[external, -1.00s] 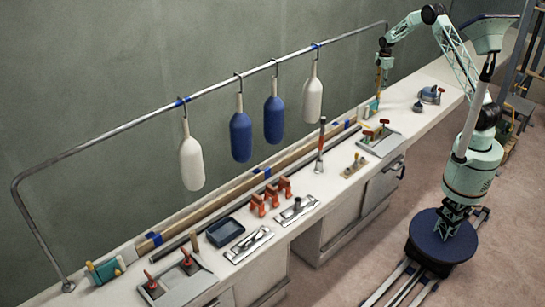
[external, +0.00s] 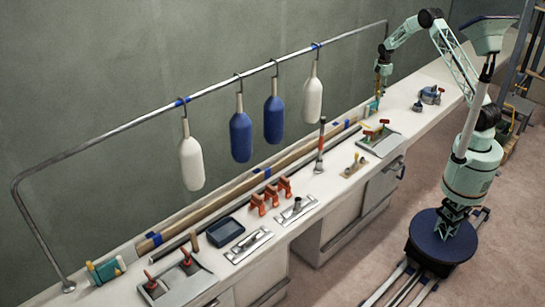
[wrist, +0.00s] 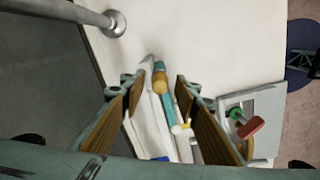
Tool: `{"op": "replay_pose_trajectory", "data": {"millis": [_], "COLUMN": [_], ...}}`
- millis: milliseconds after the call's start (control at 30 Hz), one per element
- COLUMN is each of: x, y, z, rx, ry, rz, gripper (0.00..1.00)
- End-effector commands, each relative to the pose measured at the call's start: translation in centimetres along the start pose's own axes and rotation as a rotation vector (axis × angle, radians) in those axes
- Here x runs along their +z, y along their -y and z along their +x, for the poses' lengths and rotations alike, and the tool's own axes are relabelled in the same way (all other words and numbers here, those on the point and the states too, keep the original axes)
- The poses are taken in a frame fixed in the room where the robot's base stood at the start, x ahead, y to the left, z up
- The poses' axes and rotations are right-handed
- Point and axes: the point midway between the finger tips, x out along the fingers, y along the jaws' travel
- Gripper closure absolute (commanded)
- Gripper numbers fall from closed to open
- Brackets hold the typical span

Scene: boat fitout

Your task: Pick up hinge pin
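I cannot tell for certain which thing is the hinge pin. My gripper (external: 380,88) is over the far right end of the bench, low above a teal item (external: 374,104). In the wrist view my gripper (wrist: 157,88) is open, its two wood-toned fingers apart. Below and between the fingers lie the teal item (wrist: 167,105), a short tan cylinder (wrist: 159,80) and a small yellow-and-white piece (wrist: 182,129). None is visibly gripped. Two silver plates (external: 249,245) lie on the middle of the bench; the farther one has a small dark upright piece (external: 297,203).
A metal rail (external: 140,116) with hanging white and blue fenders (external: 241,137) runs along the wall; its post foot (wrist: 115,24) is near my gripper. A grey tray (external: 380,143) with a red-topped tool is beside it. Orange clamps (external: 271,197) and a dark blue tray (external: 225,231) stand farther left.

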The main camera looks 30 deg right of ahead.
Motion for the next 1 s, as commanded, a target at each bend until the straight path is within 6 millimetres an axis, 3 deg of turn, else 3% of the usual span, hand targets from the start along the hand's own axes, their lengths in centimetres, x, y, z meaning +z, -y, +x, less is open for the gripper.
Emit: {"op": "replay_pose_trajectory", "data": {"millis": [300, 600, 1000], "x": [0.00, 0.00, 0.00], "y": [0.01, 0.01, -0.01], "z": [-0.01, -0.02, -0.44], "rx": [0.000, 0.000, 0.000], "ry": [0.000, 0.000, 0.000], "rz": [0.000, 0.000, 0.000], "gripper": [0.72, 0.98, 0.98]}}
